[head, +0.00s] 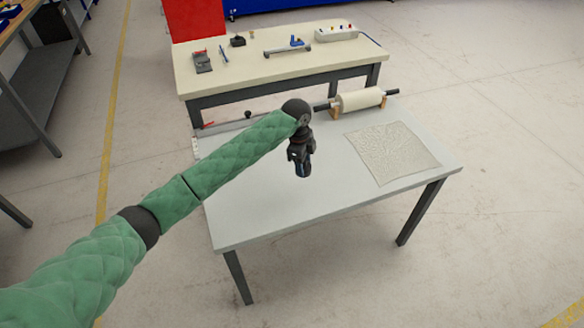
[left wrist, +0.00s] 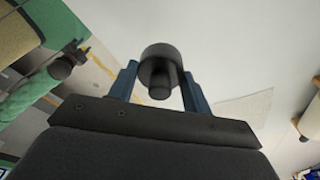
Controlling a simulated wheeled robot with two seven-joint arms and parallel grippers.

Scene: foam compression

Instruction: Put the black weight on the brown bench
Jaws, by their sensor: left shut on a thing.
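My left gripper (head: 303,170) points down above the pale grey table (head: 330,205), left of the foam-like sheet. In the left wrist view the gripper (left wrist: 160,88) has its two blue fingers on either side of the black weight (left wrist: 158,62), a dark cylinder with a narrower knob, and is shut on it. In the head view the weight is hard to tell from the dark gripper. A bench with a brown top edge (head: 12,24) and grey lower shelf stands at the far upper left. My right gripper is not in view.
A textured pale sheet (head: 392,152) lies on the table's right half. A white roll on a stand (head: 360,99) is at its back edge. Behind stands a cream-topped bench (head: 275,72) with tools and a power strip (head: 336,33). Open floor lies between table and left bench.

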